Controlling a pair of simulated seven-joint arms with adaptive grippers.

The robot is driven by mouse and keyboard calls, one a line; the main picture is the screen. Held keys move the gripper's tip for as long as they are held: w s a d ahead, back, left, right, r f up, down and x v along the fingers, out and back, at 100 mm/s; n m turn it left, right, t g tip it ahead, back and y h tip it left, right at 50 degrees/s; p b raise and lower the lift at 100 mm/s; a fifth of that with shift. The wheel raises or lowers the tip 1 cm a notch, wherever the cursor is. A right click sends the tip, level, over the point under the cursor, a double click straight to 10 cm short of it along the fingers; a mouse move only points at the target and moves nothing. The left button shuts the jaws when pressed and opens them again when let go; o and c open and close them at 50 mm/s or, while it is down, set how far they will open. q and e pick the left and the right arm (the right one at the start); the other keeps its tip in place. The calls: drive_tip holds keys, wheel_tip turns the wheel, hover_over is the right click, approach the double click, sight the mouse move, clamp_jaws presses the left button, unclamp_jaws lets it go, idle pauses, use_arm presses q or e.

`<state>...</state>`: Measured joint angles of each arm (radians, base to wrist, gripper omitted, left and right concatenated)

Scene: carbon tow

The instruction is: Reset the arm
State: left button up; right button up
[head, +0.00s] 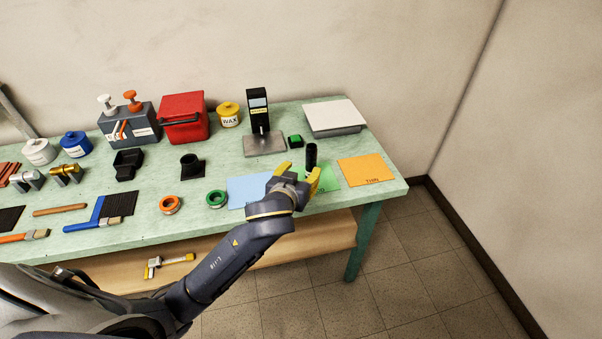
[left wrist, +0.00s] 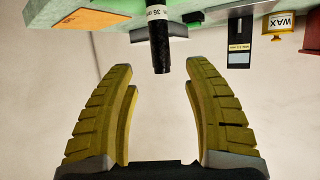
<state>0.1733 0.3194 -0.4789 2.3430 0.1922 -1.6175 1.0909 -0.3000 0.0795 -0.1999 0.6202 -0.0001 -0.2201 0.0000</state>
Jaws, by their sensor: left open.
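My left gripper (head: 299,172) reaches over the right part of the green table, beside a black cylinder (head: 311,156) that stands on the green sheet (head: 326,178). In the left wrist view the two yellow fingers (left wrist: 160,95) are spread apart with nothing between their pads. The cylinder (left wrist: 159,40) shows there beyond the fingertips, with a white label band. The gripper covers part of the blue sheet (head: 243,190) and the green sheet. My right gripper is in neither view.
An orange sheet (head: 366,170) lies to the right. Behind stand a black device on a grey plate (head: 259,122), a wax tub (head: 229,115), a red box (head: 183,118) and a white-topped scale (head: 334,118). Green and orange rings, brushes and jars lie left. The floor at right is clear.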

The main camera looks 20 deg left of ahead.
use_arm(q)
drive_tip(key=s+a+f+m+g+y, duration=0.1)
drive_tip(key=s+a+f+m+g, duration=0.2)
drive_tip(key=s+f, duration=0.45)
drive_tip(key=s+a+f+m+g+y, duration=0.15)
drive_tip(key=s+a+f, duration=0.35)
drive_tip(key=s, duration=0.6)
drive_tip(key=s+a+f+m+g+y, duration=0.1)
drive_tip(key=s+a+f+m+g, duration=0.15)
drive_tip(key=s+a+f, duration=0.5)
drive_tip(key=s+d+f+g+h, duration=0.1)
drive_tip(key=d+f, duration=0.2)
drive_tip(key=f, duration=0.6)
drive_tip(key=s+d+f+h, duration=0.1)
drive_tip(key=d+f, duration=0.2)
drive_tip(key=f, duration=0.7)
drive_tip(key=s+d+f+g+h, duration=0.1)
drive_tip(key=s+d+f, duration=0.15)
drive_tip(key=f, duration=0.65)
drive_tip(key=s+f+n+g+h, duration=0.1)
drive_tip(key=s+f+n+g, duration=0.1)
drive_tip(key=s+f, duration=1.8)
drive_tip(key=shift+s+d+f+n+g, duration=0.15)
drive_tip(key=shift+f+n+g, duration=0.15)
drive_tip(key=shift+f+g, duration=0.45)
drive_tip(key=shift+f, duration=0.1)
